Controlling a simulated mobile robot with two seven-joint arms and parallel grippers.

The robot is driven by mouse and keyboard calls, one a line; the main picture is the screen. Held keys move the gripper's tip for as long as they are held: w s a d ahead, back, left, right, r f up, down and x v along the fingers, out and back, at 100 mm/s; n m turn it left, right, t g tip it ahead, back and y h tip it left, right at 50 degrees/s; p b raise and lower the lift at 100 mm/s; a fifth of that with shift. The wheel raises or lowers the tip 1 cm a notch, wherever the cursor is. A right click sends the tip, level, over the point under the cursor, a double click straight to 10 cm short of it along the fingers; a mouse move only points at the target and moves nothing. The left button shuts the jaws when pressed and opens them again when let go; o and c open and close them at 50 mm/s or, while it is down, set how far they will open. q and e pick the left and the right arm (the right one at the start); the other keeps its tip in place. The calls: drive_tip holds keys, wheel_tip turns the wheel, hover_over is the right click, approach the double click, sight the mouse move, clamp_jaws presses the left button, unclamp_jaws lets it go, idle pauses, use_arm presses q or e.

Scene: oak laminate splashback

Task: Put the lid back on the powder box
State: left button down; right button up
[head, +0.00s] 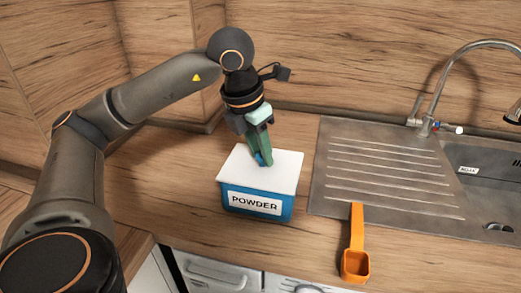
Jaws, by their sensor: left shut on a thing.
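The powder box (283,208) is blue with a white "POWDER" label and stands on the wooden counter, left of the sink. The white lid (280,172) lies over the top of the box and covers the opening; I cannot tell whether it is pressed fully down. My left gripper (262,161) points down at the lid's middle and is shut on the lid's small blue knob (258,158), which its fingers partly hide. My right gripper is not in view.
An orange scoop (355,262) lies at the counter's front edge, right of the box. The ribbed metal drainer (340,140) and sink with a tap (433,100) fill the right side. The wooden splashback is close behind my left arm.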

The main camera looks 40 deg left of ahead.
use_arm(q)
drive_tip(key=shift+c, duration=0.2)
unclamp_jaws()
idle(0.6)
drive_tip(key=shift+r, duration=0.15)
drive_tip(key=shift+r+p, duration=3)
drive_tip(key=shift+r, duration=0.4)
clamp_jaws()
